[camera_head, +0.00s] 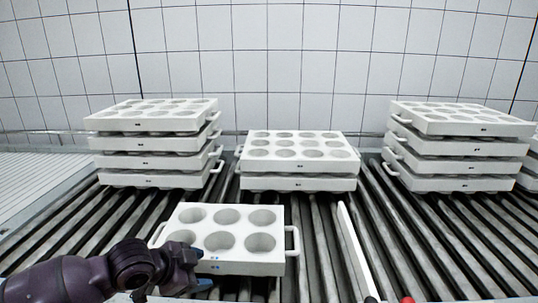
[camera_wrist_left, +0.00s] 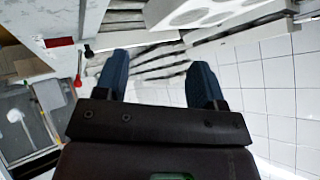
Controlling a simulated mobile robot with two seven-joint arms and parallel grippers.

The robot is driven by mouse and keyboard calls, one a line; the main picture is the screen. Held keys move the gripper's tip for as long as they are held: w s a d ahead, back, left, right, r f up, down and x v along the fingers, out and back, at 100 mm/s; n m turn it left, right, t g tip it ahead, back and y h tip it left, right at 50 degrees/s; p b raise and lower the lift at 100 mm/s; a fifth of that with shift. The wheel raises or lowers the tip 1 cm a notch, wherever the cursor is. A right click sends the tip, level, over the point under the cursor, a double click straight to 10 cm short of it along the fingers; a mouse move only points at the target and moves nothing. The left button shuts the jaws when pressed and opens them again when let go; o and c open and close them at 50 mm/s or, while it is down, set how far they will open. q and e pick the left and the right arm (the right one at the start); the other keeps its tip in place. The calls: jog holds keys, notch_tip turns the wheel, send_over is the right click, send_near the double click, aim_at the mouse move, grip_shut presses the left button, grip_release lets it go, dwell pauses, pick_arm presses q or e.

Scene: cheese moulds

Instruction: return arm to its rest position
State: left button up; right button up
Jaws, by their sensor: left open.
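My left gripper (camera_head: 199,269) is low in the head view, its arm coming in from the left. Its two blue fingers stand apart with nothing between them, as the left wrist view (camera_wrist_left: 158,68) also shows. In the head view the gripper overlaps the front left corner of a single white mould tray (camera_head: 231,267) with round wells and side handles. I cannot tell whether they touch. The tray lies flat on the rollers. My right gripper is in neither view.
Stacks of white mould trays stand behind on the roller conveyor (camera_head: 311,243): a tall left stack (camera_head: 155,180), a lower middle stack (camera_head: 298,184) and a tall right stack (camera_head: 445,184). A white divider rail (camera_head: 357,250) stands right of the single tray. A tiled wall (camera_head: 290,70) closes the back.

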pick_arm(q)
jog(key=s+a+f+n+t+y, duration=0.1)
jog(key=s+a+f+n+t, duration=0.1)
jog(key=s+f+n, duration=0.1)
jog(key=s+a+f+n+t+y, duration=0.1)
jog(key=s+a+f+n+t, duration=0.1)
jog(key=s+f+n, duration=0.1)
jog(key=s+a+f+n+t+y, duration=0.1)
jog(key=s+a+f+n+t, duration=0.2)
jog(key=s+f+n, duration=0.1)
jog(key=shift+s+f+y, duration=0.4)
jog(key=shift+s+f, duration=0.2)
jog(key=shift+s, duration=0.35)
jog(key=s+a+f+n+g+y, duration=0.1)
jog(key=s+a+f, duration=0.1)
jog(key=s+f, duration=0.2)
jog(key=s+a+f+n+g+y, duration=0.2)
jog(key=s+f, duration=0.3)
jog(key=s, duration=0.6)
jog(key=shift+a+f+n, duration=0.2)
jog(key=shift+f+n, duration=0.05)
jog(key=shift+n, duration=0.05)
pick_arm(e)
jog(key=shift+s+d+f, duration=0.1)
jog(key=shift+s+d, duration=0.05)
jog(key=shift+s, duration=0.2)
